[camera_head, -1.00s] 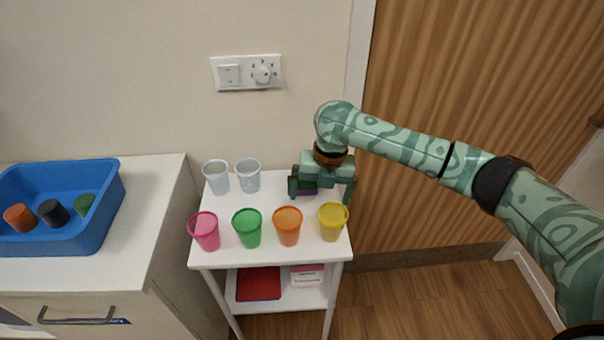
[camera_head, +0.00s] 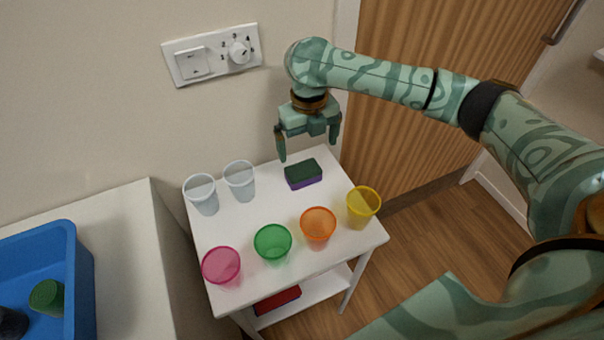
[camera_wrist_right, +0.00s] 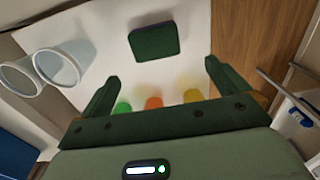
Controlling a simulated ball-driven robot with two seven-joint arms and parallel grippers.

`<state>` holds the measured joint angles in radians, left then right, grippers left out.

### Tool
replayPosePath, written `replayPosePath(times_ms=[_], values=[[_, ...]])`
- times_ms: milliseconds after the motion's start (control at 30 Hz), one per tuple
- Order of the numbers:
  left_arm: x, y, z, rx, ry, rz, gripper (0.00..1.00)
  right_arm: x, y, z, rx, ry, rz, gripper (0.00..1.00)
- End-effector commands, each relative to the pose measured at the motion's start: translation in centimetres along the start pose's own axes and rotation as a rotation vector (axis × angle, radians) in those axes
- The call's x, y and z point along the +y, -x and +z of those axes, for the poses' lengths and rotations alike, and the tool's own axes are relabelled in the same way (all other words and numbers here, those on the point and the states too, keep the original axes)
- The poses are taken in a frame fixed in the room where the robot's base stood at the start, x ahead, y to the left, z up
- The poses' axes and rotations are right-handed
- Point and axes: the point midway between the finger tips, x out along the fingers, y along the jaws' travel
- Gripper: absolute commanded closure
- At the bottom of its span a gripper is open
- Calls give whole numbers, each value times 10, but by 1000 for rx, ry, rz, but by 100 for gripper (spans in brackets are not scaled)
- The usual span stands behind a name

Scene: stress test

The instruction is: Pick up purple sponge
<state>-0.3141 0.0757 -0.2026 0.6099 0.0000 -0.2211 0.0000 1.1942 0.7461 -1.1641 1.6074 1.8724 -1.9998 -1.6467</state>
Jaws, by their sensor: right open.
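The purple sponge (camera_head: 304,175) has a dark green top and a purple lower side. It lies on the white table, behind the orange and yellow cups. My right gripper (camera_head: 309,150) is open and empty. It hangs above and behind the sponge, apart from it. It also shows in the right wrist view (camera_wrist_right: 161,75) with its two fingers spread. My left gripper is not in view.
The white table (camera_head: 233,222) holds two clear cups (camera_head: 220,187) at the back left. Pink (camera_head: 222,267), green (camera_head: 272,243), orange (camera_head: 318,227) and yellow (camera_head: 362,206) cups stand along the front. A blue bin (camera_head: 78,275) is on the left counter. The wall is close behind.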

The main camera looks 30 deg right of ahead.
Motion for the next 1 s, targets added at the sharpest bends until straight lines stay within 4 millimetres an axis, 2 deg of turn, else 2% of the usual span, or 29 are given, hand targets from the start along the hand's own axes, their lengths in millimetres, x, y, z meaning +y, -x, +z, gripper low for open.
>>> replayPosePath(times_ms=[33, 100, 167, 333, 433, 700, 933, 967, 1000], values=[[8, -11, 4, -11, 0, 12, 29, 1, -21, 0, 7, 1, 1, 0], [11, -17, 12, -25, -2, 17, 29, 1, -35, 0, 6, 1, 2, 0], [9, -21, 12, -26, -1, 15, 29, 2, -44, 0, 4, 1, 2, 0], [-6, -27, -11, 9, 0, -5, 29, 1, -55, 0, 0, 2, 1, 0], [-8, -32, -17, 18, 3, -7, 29, 1, -62, 1, 0, 1, 1, 0], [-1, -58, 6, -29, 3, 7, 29, 0, -106, 2, 4, 1, 0, 0], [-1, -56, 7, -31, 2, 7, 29, 0, -105, 2, -2, 1, 0, 0], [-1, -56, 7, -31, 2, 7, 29, 0, -105, 2, -3, 2, 0, 3], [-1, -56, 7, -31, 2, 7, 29, 0, -105, 2, -3, 2, 0, 14]])
